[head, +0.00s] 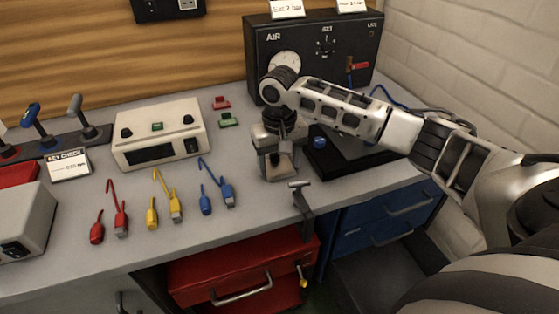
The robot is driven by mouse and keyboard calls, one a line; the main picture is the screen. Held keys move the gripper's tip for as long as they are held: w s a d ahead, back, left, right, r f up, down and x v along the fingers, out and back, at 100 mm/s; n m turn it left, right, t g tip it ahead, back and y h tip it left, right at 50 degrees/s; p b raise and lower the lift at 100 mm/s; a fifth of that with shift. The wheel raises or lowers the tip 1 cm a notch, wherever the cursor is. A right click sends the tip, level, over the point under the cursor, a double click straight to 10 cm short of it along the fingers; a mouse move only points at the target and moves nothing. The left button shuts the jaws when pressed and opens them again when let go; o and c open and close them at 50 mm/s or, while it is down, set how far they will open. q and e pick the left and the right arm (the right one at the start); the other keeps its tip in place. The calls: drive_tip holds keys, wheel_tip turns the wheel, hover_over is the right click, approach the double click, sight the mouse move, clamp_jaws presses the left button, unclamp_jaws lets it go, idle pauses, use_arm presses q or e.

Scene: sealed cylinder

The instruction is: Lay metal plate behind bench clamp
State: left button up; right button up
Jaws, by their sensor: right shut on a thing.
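The bench clamp (301,196) is grey and grips the front edge of the bench, right of the middle in the head view. My right gripper (277,172) points down just behind and to the left of the clamp, low over the bench top. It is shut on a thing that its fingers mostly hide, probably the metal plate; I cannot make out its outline. No other metal plate stands out clearly on the bench. I cannot tell whether the held thing touches the bench. My left gripper is not in view.
A black panel box with a gauge (318,50) stands behind my right arm. A dark flat pad (372,158) lies right of the gripper, with a blue knob (320,142). A cream box (160,133) and coloured cables (168,196) lie left. Drawers (240,265) are below.

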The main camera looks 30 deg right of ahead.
sight(279, 170)
drive_tip(key=o, duration=1)
drive_tip(key=shift+f, duration=0.15)
drive_tip(key=shift+o, duration=0.2)
wheel_tip(279, 170, up, 12)
drive_tip(key=shift+r+b, duration=0.2)
drive_tip(key=shift+b, duration=0.15)
